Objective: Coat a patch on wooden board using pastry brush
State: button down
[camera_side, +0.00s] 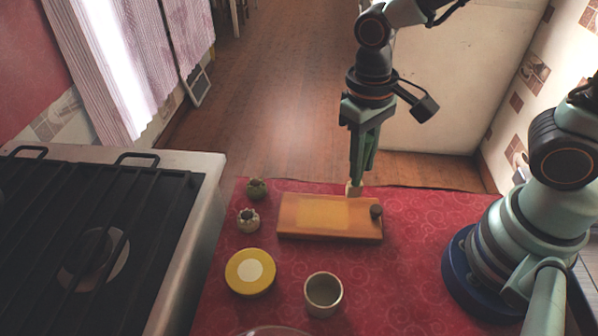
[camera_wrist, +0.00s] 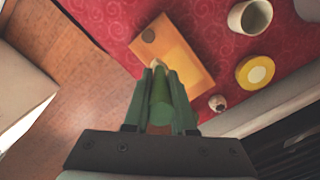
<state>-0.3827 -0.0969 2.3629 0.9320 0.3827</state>
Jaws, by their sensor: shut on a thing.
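The wooden board (camera_side: 297,230) lies on the red cloth, and it also shows in the wrist view (camera_wrist: 196,72). A paler yellow patch (camera_side: 322,212) covers part of its top, left of centre. My gripper (camera_side: 361,172) points down at the board's far edge and is shut on the pastry brush. In the wrist view the brush (camera_wrist: 160,102) shows a green handle between the fingers and cream bristles beyond them. The bristles (camera_side: 353,188) are beside the board's far edge, toward its right end. I cannot tell whether they touch the board.
A dark round knob-like thing (camera_side: 376,211) is at the board's right end. A grey cup (camera_side: 323,296), a yellow disc with a pale centre (camera_side: 236,273), a small white pot (camera_side: 248,221) and a small green pot (camera_side: 256,189) stand nearby. A stove (camera_side: 100,235) is at left.

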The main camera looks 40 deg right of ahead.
aim_at(354, 186)
notch_tip(354, 186, down, 3)
jog(key=shift+f, duration=0.15)
jog(key=shift+w+a+f, duration=0.25)
jog(key=shift+f, duration=0.35)
jog(key=shift+w+a+f, duration=0.1)
jog(key=shift+w+a, duration=3.3)
jog(key=shift+a, duration=0.35)
jog(key=shift+s+a, duration=0.3)
jog(key=shift+s, duration=0.05)
jog(key=shift+s+d, duration=3.65)
jog(key=shift+d, duration=0.1)
jog(key=shift+s+a, duration=0.35)
jog(key=shift+s, duration=0.2)
jog(key=shift+w+a, duration=3.7)
jog(key=shift+a, duration=0.1)
notch_tip(354, 186, up, 8)
